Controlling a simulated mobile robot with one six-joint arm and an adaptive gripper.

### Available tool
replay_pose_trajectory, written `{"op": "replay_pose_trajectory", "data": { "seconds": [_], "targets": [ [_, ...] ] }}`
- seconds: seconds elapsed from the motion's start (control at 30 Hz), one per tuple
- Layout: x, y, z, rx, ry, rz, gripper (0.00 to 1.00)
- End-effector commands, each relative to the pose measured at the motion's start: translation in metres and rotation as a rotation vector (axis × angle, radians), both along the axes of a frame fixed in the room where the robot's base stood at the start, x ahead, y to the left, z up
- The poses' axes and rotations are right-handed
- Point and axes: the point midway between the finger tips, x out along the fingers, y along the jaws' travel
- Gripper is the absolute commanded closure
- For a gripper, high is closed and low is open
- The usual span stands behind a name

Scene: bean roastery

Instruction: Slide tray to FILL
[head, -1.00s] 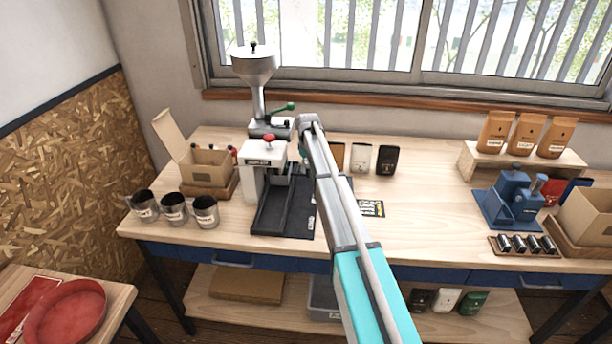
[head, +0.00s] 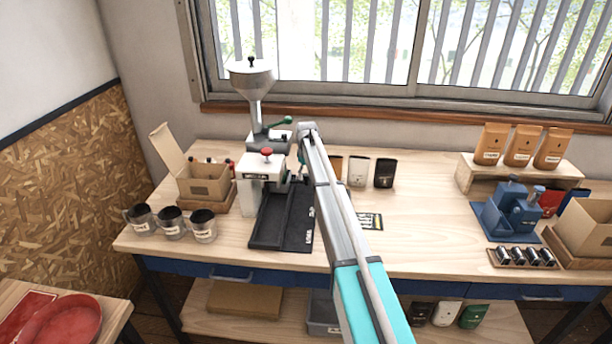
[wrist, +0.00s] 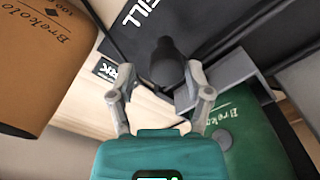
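A black slide base (head: 265,235) lies on the bench, running toward the front edge, with white lettering along its right side. A white press unit (head: 262,170) with a red knob stands over its back end. In the wrist view, a dark panel with the word FILL (wrist: 150,15) shows at the top. My gripper (wrist: 160,70) is open, its two fingers on either side of a dark rounded knob (wrist: 167,64). I cannot tell whether they touch it. A grey plate (wrist: 222,80) is beside the right finger. In the head view my arm hides the gripper.
A grinder with a hopper (head: 250,82) stands behind the press. An open carton (head: 203,182) and several cups (head: 172,222) stand to the left. Pouches (head: 384,172) are behind my arm. A brown bag (wrist: 40,60) is close on the wrist view's left.

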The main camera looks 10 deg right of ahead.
Motion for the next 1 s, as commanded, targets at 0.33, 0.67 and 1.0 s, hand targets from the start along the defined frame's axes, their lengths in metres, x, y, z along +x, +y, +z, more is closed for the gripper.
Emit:
{"op": "replay_pose_trajectory", "data": {
  "seconds": [0.33, 0.67, 1.0],
  "targets": [
    [-0.002, 0.001, 0.000, 0.001, 0.004, 0.000, 0.23],
    [-0.014, 0.004, 0.000, 0.002, 0.004, 0.001, 0.23],
    [-0.053, 0.017, 0.000, 0.002, 0.005, 0.002, 0.23]
  ]
}}
